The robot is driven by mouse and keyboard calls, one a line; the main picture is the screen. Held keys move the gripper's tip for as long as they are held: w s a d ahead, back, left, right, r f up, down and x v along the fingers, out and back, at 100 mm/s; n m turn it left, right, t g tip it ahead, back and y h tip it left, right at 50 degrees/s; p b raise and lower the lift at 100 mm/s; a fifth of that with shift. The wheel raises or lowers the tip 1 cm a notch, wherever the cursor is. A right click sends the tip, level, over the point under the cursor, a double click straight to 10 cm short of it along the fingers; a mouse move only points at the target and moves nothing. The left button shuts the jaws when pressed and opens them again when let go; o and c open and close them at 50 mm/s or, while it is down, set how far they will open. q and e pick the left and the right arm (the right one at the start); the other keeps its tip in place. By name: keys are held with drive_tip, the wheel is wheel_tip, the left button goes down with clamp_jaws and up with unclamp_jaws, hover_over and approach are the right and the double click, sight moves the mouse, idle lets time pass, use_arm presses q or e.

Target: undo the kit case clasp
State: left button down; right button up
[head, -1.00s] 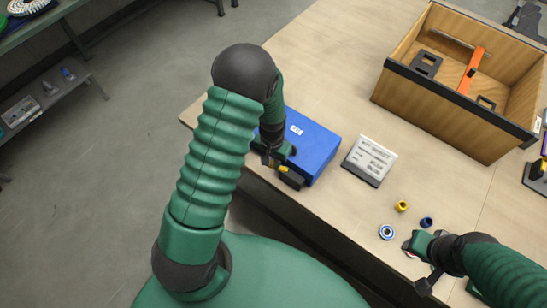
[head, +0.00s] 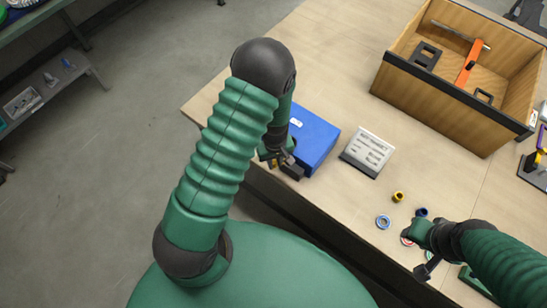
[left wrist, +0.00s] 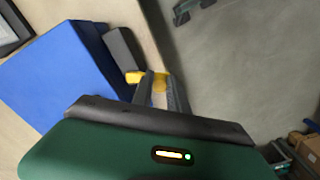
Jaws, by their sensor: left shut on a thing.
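The blue kit case (head: 316,139) lies on the workbench near its front edge, lid down. In the left wrist view the case (left wrist: 48,78) fills the left side. A dark block (head: 292,171) is on its front side; it also shows in the left wrist view (left wrist: 121,48). My left gripper (head: 277,160) is at the case's front, partly hidden by my arm. In the left wrist view its fingers (left wrist: 160,90) are shut on the small yellow clasp (left wrist: 135,77). My right gripper (head: 409,236) is low over the bench at the right, away from the case; its jaws are unclear.
A label stand (head: 368,152) stands right of the case. A yellow part (head: 397,197), a blue part (head: 421,212) and a blue-white ring (head: 383,222) lie near my right gripper. A wooden crate (head: 445,95) stands at the back right. The bench behind the case is clear.

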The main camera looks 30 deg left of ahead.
use_arm(q)
drive_tip(key=shift+d+r+n+p, duration=0.1)
drive_tip(key=shift+d+n+p, duration=0.3)
drive_tip(key=shift+n, duration=0.6)
drive_tip(key=shift+d+n+p, duration=0.25)
drive_tip(key=shift+d+n, duration=0.15)
drive_tip(key=shift+n, duration=0.6)
drive_tip(key=c, duration=1.4)
unclamp_jaws()
drive_tip(key=shift+c, duration=0.2)
drive_tip(key=shift+o, duration=0.7)
drive_tip(key=shift+d, duration=0.1)
drive_tip(key=shift+s, duration=0.1)
wheel_tip(320, 180, up, 17)
drive_tip(key=p, duration=0.1)
drive_tip(key=shift+f, duration=0.2)
